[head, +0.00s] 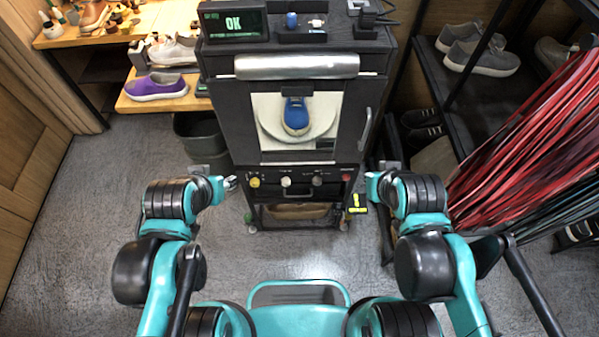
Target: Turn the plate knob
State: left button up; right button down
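A dark cabinet machine (219,115) stands in front of me. Through its window a blue sneaker (295,113) sits toe-down in the picture on a round white plate (268,120). The front panel below has a yellow knob (255,182), a pale knob (286,182) and a grey knob (318,180); their labels are too small to read, so I cannot tell which is the plate knob. My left gripper (231,183) is just left of the yellow knob, apparently apart from it. My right gripper (369,185) is right of the panel. Both grippers' finger openings are too small to judge.
A screen (233,22) on top reads "OK". A door handle (366,128) is on the machine's right side. A purple shoe (156,87) is on a wooden shelf at left. Grey shoes (480,52) are on a rack at right, with red laces (520,140) hanging before it. A bin (198,133) stands left.

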aim_at(286, 181)
jog(key=k+z, duration=0.25)
jog(key=k, duration=0.45)
jog(key=k+z, duration=0.3)
jog(key=k, duration=0.35)
